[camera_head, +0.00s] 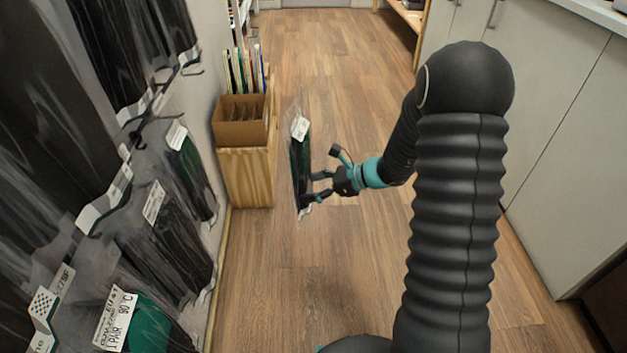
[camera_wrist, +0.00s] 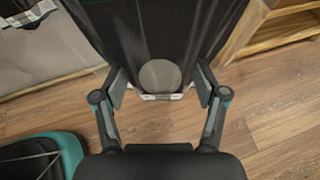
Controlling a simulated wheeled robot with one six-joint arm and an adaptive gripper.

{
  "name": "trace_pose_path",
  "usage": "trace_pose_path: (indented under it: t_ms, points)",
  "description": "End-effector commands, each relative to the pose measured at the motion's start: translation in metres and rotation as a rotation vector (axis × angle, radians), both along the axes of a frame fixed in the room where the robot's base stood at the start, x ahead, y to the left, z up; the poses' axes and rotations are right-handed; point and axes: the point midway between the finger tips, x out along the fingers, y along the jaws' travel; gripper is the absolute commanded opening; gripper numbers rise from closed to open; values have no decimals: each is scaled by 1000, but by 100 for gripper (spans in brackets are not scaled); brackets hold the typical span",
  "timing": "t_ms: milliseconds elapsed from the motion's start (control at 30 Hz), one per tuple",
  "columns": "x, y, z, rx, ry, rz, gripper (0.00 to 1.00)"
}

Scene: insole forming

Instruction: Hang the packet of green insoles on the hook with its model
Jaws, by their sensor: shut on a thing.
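My gripper (camera_head: 315,187) is shut on a clear packet (camera_head: 300,165) with dark green insoles and a white label at its top. The packet hangs upright in the air over the floor, apart from the wall. In the wrist view the fingers of my gripper (camera_wrist: 160,92) close on both sides of the packet's lower end (camera_wrist: 150,30). Packets hang on hooks along the left wall. One with green insoles (camera_head: 150,325) and a label reading 1 PAIR hangs at the bottom left. Another with some green (camera_head: 188,158) hangs higher up. The hooks' free length is hard to make out.
A cardboard box (camera_head: 241,120) with dividers stands on a wooden cabinet (camera_head: 248,178) beside the wall, with several thin sheets behind it. White cabinets (camera_head: 560,130) line the right. The wooden floor (camera_head: 330,270) between is clear.

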Motion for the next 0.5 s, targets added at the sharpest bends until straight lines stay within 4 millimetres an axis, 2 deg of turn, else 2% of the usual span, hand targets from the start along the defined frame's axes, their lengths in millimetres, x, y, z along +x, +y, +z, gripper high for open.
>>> trace_pose_path:
  t_ms: [33,200,500]
  points:
    - [-2,3,9,-9,-1,59,34]
    - [-10,4,21,-33,6,218,34]
    - [-15,8,25,-43,7,290,34]
